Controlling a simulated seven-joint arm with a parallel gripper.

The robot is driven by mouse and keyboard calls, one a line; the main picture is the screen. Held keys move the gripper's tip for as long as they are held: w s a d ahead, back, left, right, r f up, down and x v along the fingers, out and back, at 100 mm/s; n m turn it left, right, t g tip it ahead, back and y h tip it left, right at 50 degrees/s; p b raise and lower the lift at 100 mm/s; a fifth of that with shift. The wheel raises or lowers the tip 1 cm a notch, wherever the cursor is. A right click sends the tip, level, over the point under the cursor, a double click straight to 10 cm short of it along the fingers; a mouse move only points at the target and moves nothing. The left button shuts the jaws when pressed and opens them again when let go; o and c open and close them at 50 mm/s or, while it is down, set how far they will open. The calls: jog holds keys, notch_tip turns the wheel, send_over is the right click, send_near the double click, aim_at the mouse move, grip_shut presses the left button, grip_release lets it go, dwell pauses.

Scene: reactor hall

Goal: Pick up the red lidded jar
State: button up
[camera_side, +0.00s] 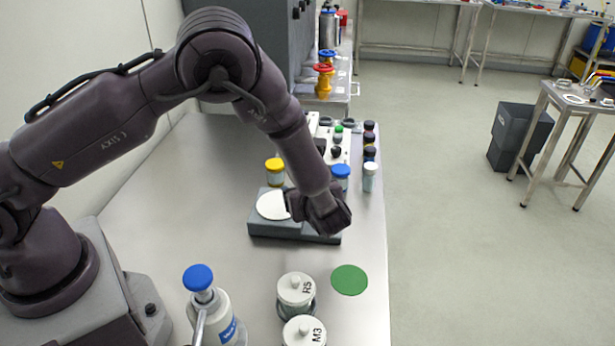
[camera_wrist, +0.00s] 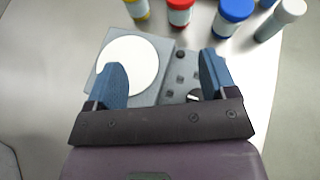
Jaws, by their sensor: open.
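The red lidded jar (camera_wrist: 180,12) shows at the top of the wrist view, between a yellow-lidded jar (camera_wrist: 138,10) and a blue-lidded jar (camera_wrist: 233,14). Its top is cut off by the frame edge. In the side view my arm hides it. My gripper (camera_wrist: 160,70) is open, with its two blue fingers apart and nothing between them. It is over the grey scale, short of the jar row and apart from the red jar. In the side view my gripper (camera_side: 325,215) is above the scale's right part, its fingers hard to make out.
The grey scale (camera_side: 290,234) with a white round plate (camera_side: 272,206) stands before the jars. A white-capped vial (camera_side: 370,177) stands right of the blue-lidded jar. Two white-lidded jars (camera_side: 296,290) (camera_side: 303,332), a blue-capped bottle (camera_side: 222,314) and a green disc (camera_side: 349,280) are nearer the camera.

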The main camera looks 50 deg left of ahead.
jog(key=shift+w+d+r+m+t, duration=0.15)
jog(key=shift+w+r+m+t, duration=0.15)
jog(key=shift+w, duration=0.2)
jog(key=shift+w+d+r+m+t, duration=0.1)
jog(key=shift+w+r+m+t, duration=0.15)
jog(key=shift+w, duration=0.25)
jog(key=shift+w+r+m+t, duration=0.15)
jog(key=shift+w+m+t, duration=0.1)
jog(key=shift+w, duration=0.05)
jog(key=x, duration=1.2)
jog(key=shift+s+a+f, duration=0.15)
jog(key=shift+a+f, duration=0.1)
jog(key=shift+a, duration=0.25)
jog(key=shift+c, duration=0.2)
jog(key=c, duration=1)
